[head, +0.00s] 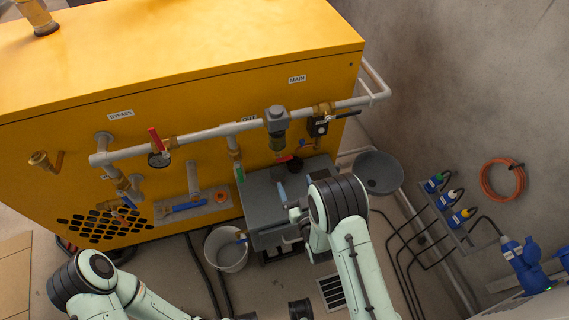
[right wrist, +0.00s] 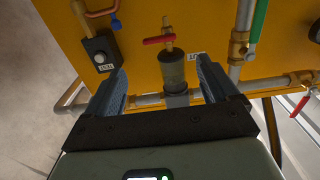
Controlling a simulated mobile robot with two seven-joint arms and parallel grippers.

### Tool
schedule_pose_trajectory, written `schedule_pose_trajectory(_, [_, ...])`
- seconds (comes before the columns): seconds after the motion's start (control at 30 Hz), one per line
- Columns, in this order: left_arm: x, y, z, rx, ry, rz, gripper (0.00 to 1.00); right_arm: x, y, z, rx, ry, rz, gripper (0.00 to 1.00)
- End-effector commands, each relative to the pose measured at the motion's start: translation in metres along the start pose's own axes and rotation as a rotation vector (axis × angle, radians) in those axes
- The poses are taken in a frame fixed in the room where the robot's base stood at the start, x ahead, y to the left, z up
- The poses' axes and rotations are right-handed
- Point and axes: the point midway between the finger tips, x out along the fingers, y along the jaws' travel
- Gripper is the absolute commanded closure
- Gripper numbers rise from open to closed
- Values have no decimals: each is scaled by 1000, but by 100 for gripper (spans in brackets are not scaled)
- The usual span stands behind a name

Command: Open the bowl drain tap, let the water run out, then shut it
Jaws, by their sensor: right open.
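The filter bowl (head: 279,131) hangs under a grey head on the white pipe. In the right wrist view, upside down, it is a dark cylinder (right wrist: 173,72). Its small brass drain tap (right wrist: 168,24) has a red lever (right wrist: 165,40), lying crosswise to the tap; the lever also shows small in the head view (head: 284,159). My right gripper (head: 290,181) is open and empty, below the bowl in the head view. In the right wrist view its fingers (right wrist: 163,84) stand either side of the bowl, apart from the lever. My left gripper is out of view; no water flow is visible.
A grey box (head: 262,200) stands under the pipe beside a white bucket (head: 227,252). A grey round pan (head: 378,173) is at the right. The yellow cabinet (head: 190,75) carries other valves, including a red-handled one (head: 155,140). Cables lie on the floor.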

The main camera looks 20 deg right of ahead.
Motion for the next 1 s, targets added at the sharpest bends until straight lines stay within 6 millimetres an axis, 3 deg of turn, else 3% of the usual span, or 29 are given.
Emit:
schedule_pose_trajectory(0.2, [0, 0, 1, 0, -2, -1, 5, 48, 0, 0, -1, 1, 0, 13])
schedule_pose_trajectory(0.4, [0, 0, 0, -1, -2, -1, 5, 79, 0, 1, -1, -1, 1, 13])
schedule_pose_trajectory(0.6, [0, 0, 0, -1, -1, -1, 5, 91, 0, 1, 0, -3, 2, 13])
schedule_pose_trajectory(0.87, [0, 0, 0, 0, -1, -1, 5, 92, 1, 1, 0, -4, 2, 13])
schedule_pose_trajectory(1.0, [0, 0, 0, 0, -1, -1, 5, 92, 0, 1, 0, -4, 2, 55])
